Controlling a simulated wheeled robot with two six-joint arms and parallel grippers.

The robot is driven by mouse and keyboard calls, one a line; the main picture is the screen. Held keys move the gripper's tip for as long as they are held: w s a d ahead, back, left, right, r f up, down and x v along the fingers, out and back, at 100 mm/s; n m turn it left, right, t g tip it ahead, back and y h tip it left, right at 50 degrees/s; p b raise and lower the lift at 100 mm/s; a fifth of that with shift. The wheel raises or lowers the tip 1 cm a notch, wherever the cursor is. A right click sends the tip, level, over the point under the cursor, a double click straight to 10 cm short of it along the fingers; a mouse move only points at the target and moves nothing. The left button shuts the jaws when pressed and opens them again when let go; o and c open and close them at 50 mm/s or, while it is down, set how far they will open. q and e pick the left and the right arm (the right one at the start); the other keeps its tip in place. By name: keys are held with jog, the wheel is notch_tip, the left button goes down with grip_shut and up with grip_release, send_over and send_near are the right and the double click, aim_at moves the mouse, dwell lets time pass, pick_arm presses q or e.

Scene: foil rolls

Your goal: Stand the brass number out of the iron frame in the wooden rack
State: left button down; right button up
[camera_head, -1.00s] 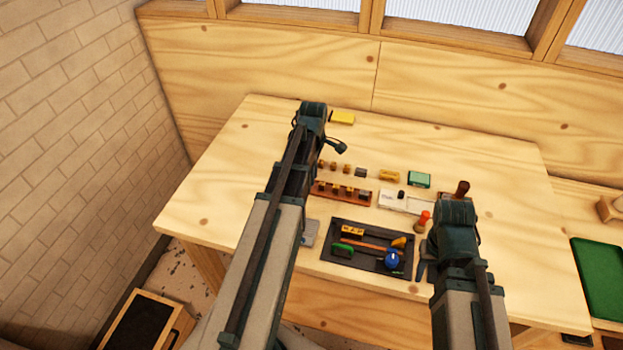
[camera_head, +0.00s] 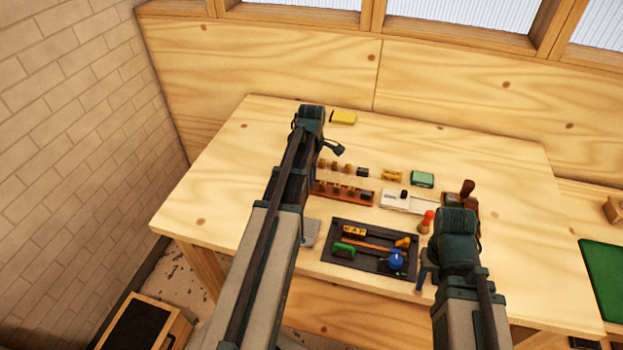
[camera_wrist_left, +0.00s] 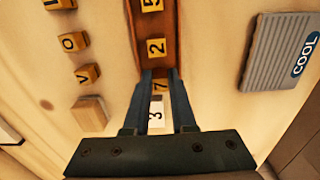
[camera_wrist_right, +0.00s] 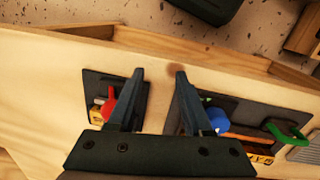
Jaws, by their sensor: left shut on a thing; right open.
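The wooden rack (camera_head: 345,194) is a long reddish-brown strip on the table, with several brass numbers standing along it in the head view. In the left wrist view the rack (camera_wrist_left: 165,45) shows numbers 5 (camera_wrist_left: 151,5) and 2 (camera_wrist_left: 157,48). My left gripper (camera_wrist_left: 160,78) is shut on a brass number (camera_wrist_left: 160,86) that looks like a 7, at the rack's near end. Whether it touches the rack's floor I cannot tell. A white-faced 3 (camera_wrist_left: 156,116) shows between the fingers. My right gripper (camera_wrist_right: 159,75) is open and empty near the table's front edge.
A dark tray (camera_head: 340,263) with coloured tools lies at the front. A grey pad marked COOL (camera_wrist_left: 280,50) is beside the rack. Loose letter blocks (camera_wrist_left: 73,42) line its other side. A red-handled tool (camera_head: 427,219) stands by my right arm.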

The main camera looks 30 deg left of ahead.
pick_arm(q)
jog(key=shift+f, duration=0.1)
pick_arm(e)
jog(key=shift+f, duration=0.1)
pick_arm(q)
jog(key=shift+f+b, duration=0.15)
jog(key=shift+b, duration=0.15)
pick_arm(e)
jog(key=shift+f, duration=0.15)
pick_arm(q)
jog(key=c, duration=0.7)
grip_release()
jog(key=shift+c, duration=0.2)
notch_tip(320, 180, up, 13)
jog(key=p, duration=1.2)
jog(key=shift+f+p, duration=0.2)
jog(key=shift+p, duration=0.1)
pick_arm(e)
notch_tip(320, 180, up, 12)
jog(key=shift+r, duration=0.25)
pick_arm(q)
jog(key=shift+d, duration=0.1)
